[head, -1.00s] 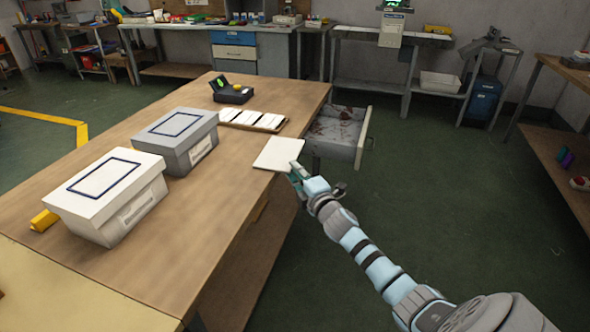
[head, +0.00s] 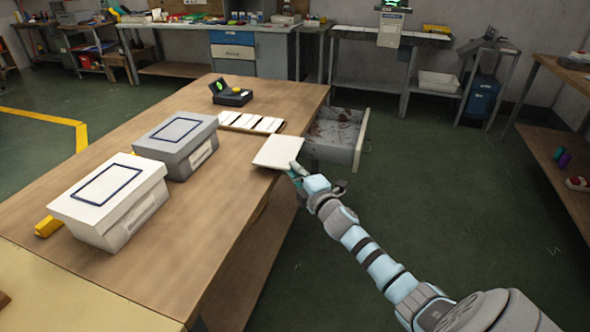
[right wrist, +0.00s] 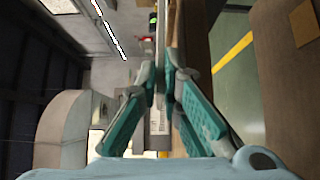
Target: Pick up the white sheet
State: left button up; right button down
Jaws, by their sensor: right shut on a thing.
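The white sheet (head: 277,152) is a flat pale square near the right edge of the wooden table in the head view. My right gripper (head: 294,170) is shut on its near right edge. In the right wrist view the green fingers (right wrist: 168,90) meet around a thin upright strip, which looks like the sheet seen edge-on. In the head view the sheet covers part of the table edge; whether it touches the tabletop I cannot tell. My left gripper is not in view.
A white lidded box (head: 112,198) and a grey lidded box (head: 178,143) stand on the table (head: 150,265). Behind the sheet lie a rack of white cards (head: 252,122) and a small black device (head: 232,97). An open drawer (head: 336,140) sticks out on the right.

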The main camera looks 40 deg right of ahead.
jog(key=s+a+r, duration=0.1)
jog(key=s+r, duration=0.1)
jog(key=s, duration=0.4)
jog(key=s+a+r+p, duration=0.1)
jog(key=s+r, duration=0.2)
jog(key=s, duration=0.4)
jog(key=shift+s+a, duration=0.2)
jog(key=shift+a, duration=0.05)
jog(key=shift+f, duration=0.1)
